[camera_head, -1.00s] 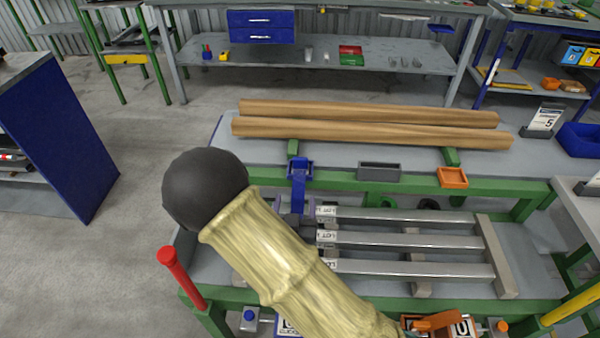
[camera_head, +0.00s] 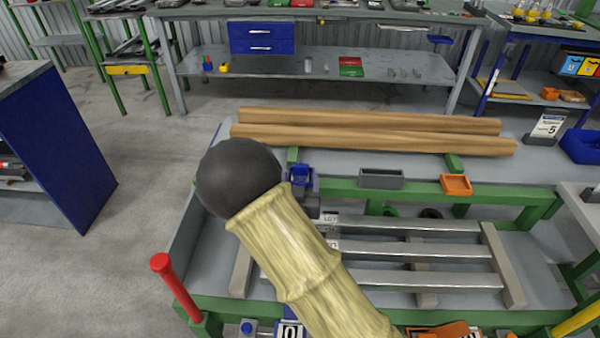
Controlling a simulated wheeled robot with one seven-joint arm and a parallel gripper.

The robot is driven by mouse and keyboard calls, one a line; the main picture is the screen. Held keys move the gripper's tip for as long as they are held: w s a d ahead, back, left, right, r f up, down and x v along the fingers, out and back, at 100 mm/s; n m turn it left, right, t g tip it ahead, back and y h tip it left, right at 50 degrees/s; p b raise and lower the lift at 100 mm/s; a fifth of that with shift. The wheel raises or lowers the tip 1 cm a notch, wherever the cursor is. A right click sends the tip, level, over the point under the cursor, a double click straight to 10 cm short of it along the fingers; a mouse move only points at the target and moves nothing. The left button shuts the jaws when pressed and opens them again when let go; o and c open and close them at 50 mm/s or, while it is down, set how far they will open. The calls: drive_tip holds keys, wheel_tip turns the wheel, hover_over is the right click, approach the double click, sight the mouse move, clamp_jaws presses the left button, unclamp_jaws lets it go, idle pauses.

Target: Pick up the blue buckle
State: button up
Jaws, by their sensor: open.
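The blue buckle (camera_head: 299,174) is at the left end of the table's green front rail, below the wooden poles. Its lower part is hidden behind my arm and gripper. My gripper (camera_head: 302,183) shows only in part beyond my arm's round dark joint. A purple-grey finger shows at the buckle's right side; the other finger is mostly hidden. The gripper is open, close around or just in front of the buckle; contact cannot be told.
Two wooden poles (camera_head: 370,131) lie along the table behind the buckle. A grey tray (camera_head: 381,179) and an orange tray (camera_head: 456,185) sit on the rail to the right. Metal bars (camera_head: 420,250) lie on the lower shelf. A red post (camera_head: 176,286) stands at front left.

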sight(300, 170)
drive_tip(key=shift+w, duration=0.1)
drive_tip(key=w, duration=0.5)
idle(0.3)
idle(0.4)
drive_tip(key=shift+r, duration=0.1)
drive_tip(key=c, duration=1.2)
drive_tip(key=shift+o, duration=0.2)
wheel_tip(300, 170, up, 10)
drive_tip(key=shift+p, duration=0.75)
